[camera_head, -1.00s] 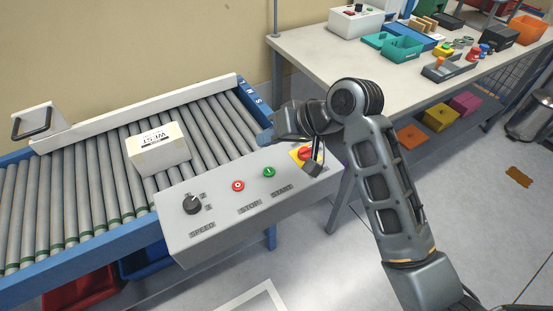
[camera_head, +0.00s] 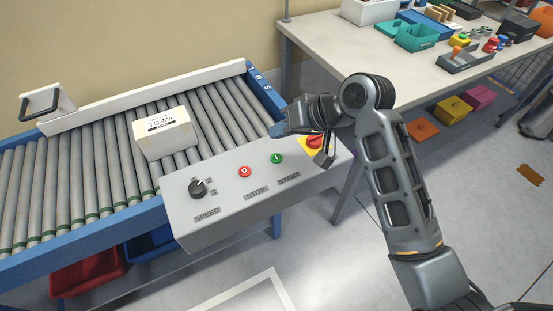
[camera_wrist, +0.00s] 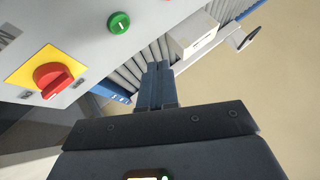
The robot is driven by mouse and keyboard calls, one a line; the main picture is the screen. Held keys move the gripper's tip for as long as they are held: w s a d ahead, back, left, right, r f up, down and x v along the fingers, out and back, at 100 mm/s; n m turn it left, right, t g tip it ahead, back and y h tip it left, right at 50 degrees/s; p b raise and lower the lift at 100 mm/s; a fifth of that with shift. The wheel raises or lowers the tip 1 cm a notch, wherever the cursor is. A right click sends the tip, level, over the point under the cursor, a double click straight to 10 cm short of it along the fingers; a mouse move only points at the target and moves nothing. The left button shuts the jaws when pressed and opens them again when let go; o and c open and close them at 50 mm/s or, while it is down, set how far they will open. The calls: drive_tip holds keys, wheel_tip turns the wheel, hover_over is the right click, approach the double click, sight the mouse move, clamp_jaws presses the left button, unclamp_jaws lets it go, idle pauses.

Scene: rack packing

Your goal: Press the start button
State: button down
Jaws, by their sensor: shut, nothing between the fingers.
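The green start button (camera_head: 277,158) is on the sloped top of the grey control panel (camera_head: 222,222), above the START label. It also shows in the wrist view (camera_wrist: 119,22) near the top edge. My gripper (camera_head: 276,130) is shut and empty. Its fingertips are beyond the panel's far edge, on the conveyor side of the button. In the wrist view the closed fingers (camera_wrist: 158,70) point toward the rollers, below and right of the button, apart from it in the picture.
The red stop button (camera_head: 245,171) and black speed knob (camera_head: 197,188) lie left of the start button. A red switch on a yellow plate (camera_head: 304,151) lies right, partly behind my arm. A white box (camera_head: 168,142) rests on the conveyor. A worktable (camera_head: 345,55) stands behind.

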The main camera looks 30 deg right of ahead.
sight(280, 158)
wheel_tip(280, 158, down, 4)
drive_tip(key=shift+b, duration=1.25)
drive_tip(key=shift+f+b, duration=0.3)
drive_tip(key=shift+f, duration=0.4)
drive_tip(key=shift+f, duration=0.15)
drive_tip(key=shift+f, duration=0.25)
drive_tip(key=shift+f, duration=0.4)
idle(0.9)
idle(0.3)
drive_tip(key=shift+r+p, duration=0.8)
drive_tip(key=shift+r, duration=0.05)
drive_tip(key=shift+r+p, duration=2)
drive_tip(key=shift+r, duration=0.5)
